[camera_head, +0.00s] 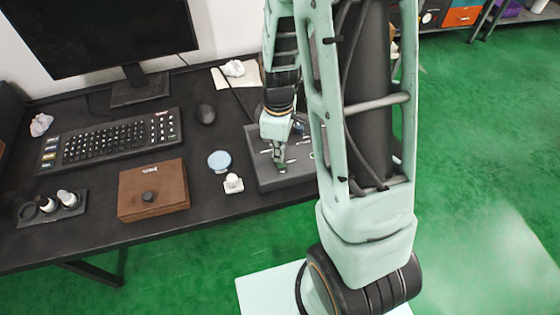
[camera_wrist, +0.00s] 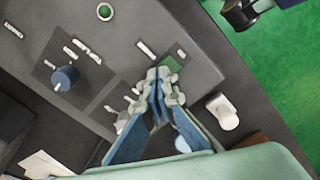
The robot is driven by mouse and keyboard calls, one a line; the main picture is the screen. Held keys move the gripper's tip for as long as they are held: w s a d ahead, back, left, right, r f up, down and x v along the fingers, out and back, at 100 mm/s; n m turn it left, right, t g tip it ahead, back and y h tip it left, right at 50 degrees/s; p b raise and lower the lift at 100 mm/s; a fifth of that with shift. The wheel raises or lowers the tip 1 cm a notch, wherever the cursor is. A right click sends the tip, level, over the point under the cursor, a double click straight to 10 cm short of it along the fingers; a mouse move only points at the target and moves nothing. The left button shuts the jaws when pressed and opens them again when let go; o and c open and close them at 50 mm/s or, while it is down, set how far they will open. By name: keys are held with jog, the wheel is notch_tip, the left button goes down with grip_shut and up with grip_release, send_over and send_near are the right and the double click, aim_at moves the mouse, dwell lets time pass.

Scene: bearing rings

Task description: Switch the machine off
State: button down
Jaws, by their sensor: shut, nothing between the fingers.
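The machine (camera_head: 292,179) is a low dark grey box on the desk, partly hidden behind my arm. In the wrist view its grey top (camera_wrist: 195,35) carries a blue knob (camera_wrist: 66,77), a round green button (camera_wrist: 105,11) and several white labels. A green rectangular piece (camera_wrist: 170,65), perhaps a switch, lies just beyond my fingertips. My gripper (camera_head: 280,166) points down at the machine's top near its front edge. In the wrist view my gripper (camera_wrist: 158,84) is shut and empty, its tips overlapping the edge of the green piece. I cannot tell whether they touch it.
A small white object (camera_head: 233,183) and a pale blue disc (camera_head: 219,160) lie left of the machine. A brown box (camera_head: 152,207) with a dark knob stands further left. A mouse (camera_head: 206,114), keyboard (camera_head: 110,142) and monitor (camera_head: 105,35) are behind. Green floor is open at right.

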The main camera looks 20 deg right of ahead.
jog(key=shift+r+p, duration=2.5)
jog(key=shift+r, duration=1)
